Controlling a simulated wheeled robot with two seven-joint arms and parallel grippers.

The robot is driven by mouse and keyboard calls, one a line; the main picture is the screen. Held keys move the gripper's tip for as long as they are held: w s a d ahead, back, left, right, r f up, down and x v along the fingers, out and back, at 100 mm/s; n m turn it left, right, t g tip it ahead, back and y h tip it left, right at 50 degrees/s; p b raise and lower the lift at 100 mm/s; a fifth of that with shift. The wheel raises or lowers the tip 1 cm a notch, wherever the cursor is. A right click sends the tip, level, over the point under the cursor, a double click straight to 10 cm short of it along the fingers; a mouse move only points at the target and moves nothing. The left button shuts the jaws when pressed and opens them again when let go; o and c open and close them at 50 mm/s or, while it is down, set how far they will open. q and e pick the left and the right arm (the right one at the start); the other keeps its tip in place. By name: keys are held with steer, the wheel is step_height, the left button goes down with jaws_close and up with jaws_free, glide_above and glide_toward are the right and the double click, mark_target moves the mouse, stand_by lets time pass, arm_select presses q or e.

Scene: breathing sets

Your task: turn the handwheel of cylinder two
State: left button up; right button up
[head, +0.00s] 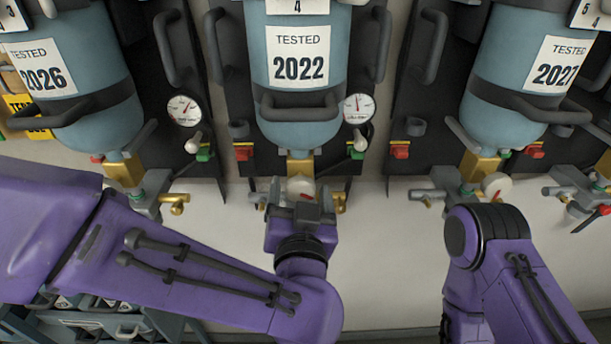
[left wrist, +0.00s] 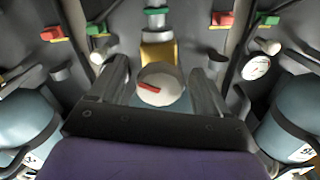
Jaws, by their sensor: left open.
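The middle blue-grey cylinder (head: 300,100) hangs upside down with a "TESTED 2022" label. Below its brass valve (head: 300,168) is a pale round handwheel (head: 299,186) with a red mark, also in the left wrist view (left wrist: 161,84). My left gripper (head: 300,198) is open below this valve. In the left wrist view its two fingers (left wrist: 160,88) stand on either side of the handwheel, with a gap visible on each side.
Neighbouring cylinders stand at left (head: 75,110) and right (head: 515,105); the right one has its own pale handwheel (head: 496,184). Pressure gauges (head: 184,109), hose fittings and a brass tap (head: 176,203) crowd the wall. Pale open space lies below the valves between my arms.

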arm_select(q)
steer(key=shift+w, duration=0.85)
steer(key=shift+s+r, duration=0.15)
steer(key=shift+s, duration=0.35)
steer(key=shift+c, duration=0.6)
steer(key=shift+s, duration=0.2)
steer(key=c, duration=0.9)
arm_select(e)
steer(key=shift+r, duration=0.1)
arm_select(q)
steer(key=shift+n, duration=0.3)
arm_select(e)
steer(key=shift+f, duration=0.2)
